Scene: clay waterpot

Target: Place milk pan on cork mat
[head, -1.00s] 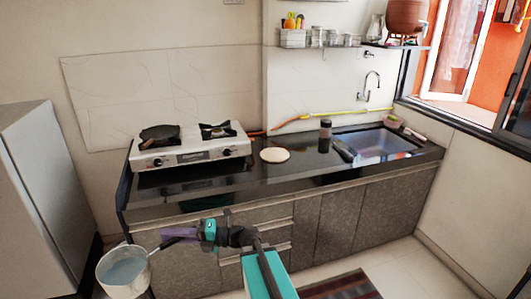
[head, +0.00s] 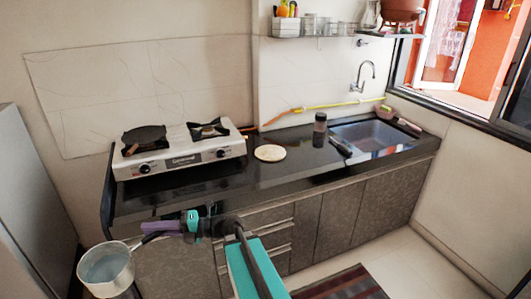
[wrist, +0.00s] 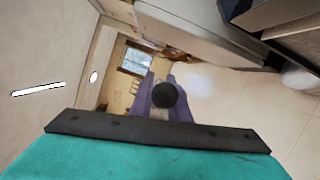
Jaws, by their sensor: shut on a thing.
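The milk pan (head: 107,268) is a light metal pot with a dark handle, held out at the lower left in front of the counter, well apart from it. My gripper (head: 158,229), with purple fingers, is shut on the pan's handle. In the wrist view the purple fingers close around the dark, round handle end (wrist: 165,95); the pan's bowl is not visible there. The cork mat (head: 270,153) is a pale round disc lying flat and bare on the black countertop, right of the stove. The pan is left of the mat and nearer to me.
A two-burner stove (head: 180,150) with a dark frying pan (head: 143,137) stands left of the mat. A dark jar (head: 320,129) and the sink (head: 371,137) are to the right. The counter's front edge (head: 290,195) lies between pan and mat. A grey cabinet (head: 33,205) stands left.

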